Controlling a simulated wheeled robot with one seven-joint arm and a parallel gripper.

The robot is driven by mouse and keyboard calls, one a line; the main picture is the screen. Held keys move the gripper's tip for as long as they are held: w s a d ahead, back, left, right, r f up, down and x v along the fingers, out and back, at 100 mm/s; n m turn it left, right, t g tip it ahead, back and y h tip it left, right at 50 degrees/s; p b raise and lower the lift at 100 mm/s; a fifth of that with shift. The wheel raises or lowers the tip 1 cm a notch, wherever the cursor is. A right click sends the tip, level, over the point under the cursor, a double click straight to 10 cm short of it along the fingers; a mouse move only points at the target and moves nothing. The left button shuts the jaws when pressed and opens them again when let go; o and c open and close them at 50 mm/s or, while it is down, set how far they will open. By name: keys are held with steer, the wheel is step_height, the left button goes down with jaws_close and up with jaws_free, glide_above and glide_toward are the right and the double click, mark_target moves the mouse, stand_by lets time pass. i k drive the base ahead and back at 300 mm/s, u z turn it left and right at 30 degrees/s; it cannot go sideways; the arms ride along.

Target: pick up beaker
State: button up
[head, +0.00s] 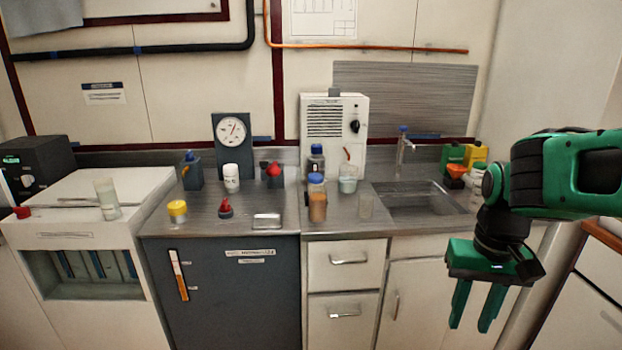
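A clear beaker (348,178) with pale contents stands at the back of the counter, in front of the white box unit. A smaller clear glass vessel (366,206) stands nearer the front, left of the sink. Another tall clear vessel (107,198) stands on the white cabinet at the far left. I cannot tell which of these the task calls the beaker. My gripper (474,328) hangs at the right, pointing down in front of the cabinets below the sink. Its two green fingers are apart, with nothing between them. It is well away from all three vessels.
A blue-capped bottle with brown contents (317,198) stands just left of the small vessel. The sink (415,198) with its tap (402,150) lies to the right. Coloured bottles (475,154) crowd the right back corner. The counter's front edge (345,236) lies above drawers with handles.

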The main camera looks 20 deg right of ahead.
mark_target(347, 174)
steer(key=z, duration=0.3)
steer(key=i, duration=1.3)
steer(key=z, duration=0.7)
